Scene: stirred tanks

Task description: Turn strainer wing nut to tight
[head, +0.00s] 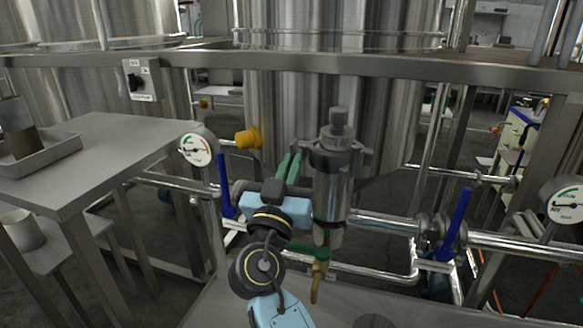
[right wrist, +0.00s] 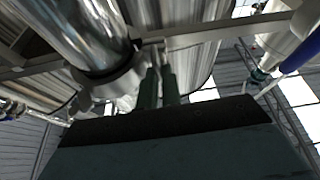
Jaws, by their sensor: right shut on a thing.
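The strainer (head: 333,195) is an upright steel cylinder on the pipe line, with a grey clamp collar (head: 338,158) and a knobbed top (head: 338,122). My right gripper (head: 292,160) reaches up from below. Its two green fingers are close together, with their tips at the left side of the collar. They are shut on the wing nut there, which is mostly hidden by the fingers. In the right wrist view the fingers (right wrist: 159,75) stand beside the collar (right wrist: 110,82) and the shiny strainer body (right wrist: 85,35). My left gripper is not in view.
Blue-handled valves stand left (head: 224,185) and right (head: 457,222) of the strainer. A pressure gauge (head: 197,149) is at the left, another (head: 566,200) at the right. A steel table (head: 95,150) stands at the left. A large tank (head: 290,100) is behind.

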